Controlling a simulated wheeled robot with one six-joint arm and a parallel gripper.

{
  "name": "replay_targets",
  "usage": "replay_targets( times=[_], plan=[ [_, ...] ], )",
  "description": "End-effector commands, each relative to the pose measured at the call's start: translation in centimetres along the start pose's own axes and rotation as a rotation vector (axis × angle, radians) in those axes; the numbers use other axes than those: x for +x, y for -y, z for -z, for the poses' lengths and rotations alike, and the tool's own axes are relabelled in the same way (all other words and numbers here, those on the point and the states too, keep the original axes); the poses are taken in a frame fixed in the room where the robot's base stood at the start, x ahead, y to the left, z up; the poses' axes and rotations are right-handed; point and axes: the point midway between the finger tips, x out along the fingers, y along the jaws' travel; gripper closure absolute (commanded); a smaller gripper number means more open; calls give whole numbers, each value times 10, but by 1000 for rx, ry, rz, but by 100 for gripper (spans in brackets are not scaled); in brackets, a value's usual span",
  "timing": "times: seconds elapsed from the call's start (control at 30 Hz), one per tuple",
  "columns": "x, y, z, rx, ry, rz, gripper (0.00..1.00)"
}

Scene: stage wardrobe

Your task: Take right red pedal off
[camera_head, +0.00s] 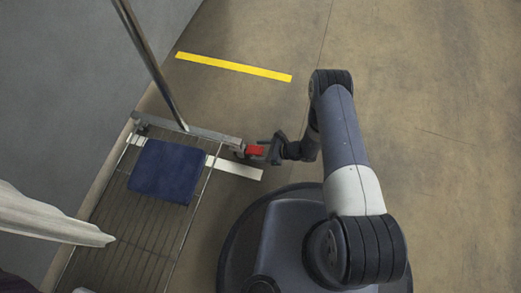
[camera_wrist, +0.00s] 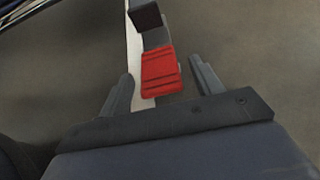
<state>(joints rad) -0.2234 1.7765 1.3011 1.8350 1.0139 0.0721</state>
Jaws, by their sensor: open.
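A small red pedal (camera_head: 255,150) sits at the right end of a metal rack's lower bar, above the floor. In the wrist view the red pedal (camera_wrist: 160,72) has ridges across its top and is joined to a grey bracket behind it. My gripper (camera_head: 270,150) is at the pedal from the right. In the wrist view my gripper (camera_wrist: 163,80) is open, with one finger on each side of the pedal and gaps between fingers and pedal.
The rack (camera_head: 160,75) has a slatted shelf (camera_head: 140,240) with a folded dark blue cloth (camera_head: 167,171) on it. White fabric (camera_head: 50,218) hangs at the left. White tape (camera_head: 235,168) and yellow tape (camera_head: 233,67) mark the floor. Floor to the right is clear.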

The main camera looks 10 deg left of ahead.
Motion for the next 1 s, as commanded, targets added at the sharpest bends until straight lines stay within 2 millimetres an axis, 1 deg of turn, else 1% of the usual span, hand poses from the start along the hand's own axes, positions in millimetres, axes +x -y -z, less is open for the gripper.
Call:
replay_targets(
  times=[0.07, 0.17, 0.27, 0.5, 0.6, 0.7, 0.83, 1.0],
  plan=[
    [-2, 0, 0, 0, 0, 1, 38],
    [-10, 1, -1, 1, 0, 1, 38],
    [-26, 1, -2, 2, 0, 4, 38],
    [-73, 1, -2, 3, -1, 4, 38],
    [-88, 1, -2, 1, 0, 4, 38],
    [-99, 1, -1, 1, 0, 2, 38],
    [-107, 0, 0, 1, 0, 1, 38],
    [-108, 0, 0, 0, 0, -1, 38]
  ],
)
